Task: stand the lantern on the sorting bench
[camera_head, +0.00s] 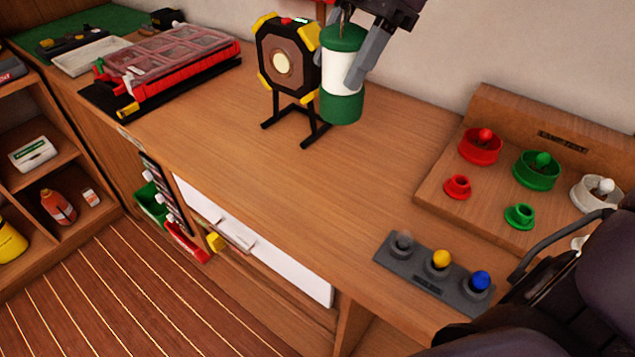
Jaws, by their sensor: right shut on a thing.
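The lantern (342,108) is a cylinder with green ends and a white middle, upright at the top centre. My right gripper (352,45) comes in from above and is shut on its upper part. The gripper's fingers hide some of its top and right side. The lantern is over the wooden bench (260,170); I cannot tell whether its base touches the bench top. My left gripper is not in view.
A black and yellow work light (283,62) stands just left of the lantern. A red-framed case (170,65) lies at the back left. A rack with coloured cups (540,170) and a grey strip with knobs (435,270) are at right. The bench's middle is clear.

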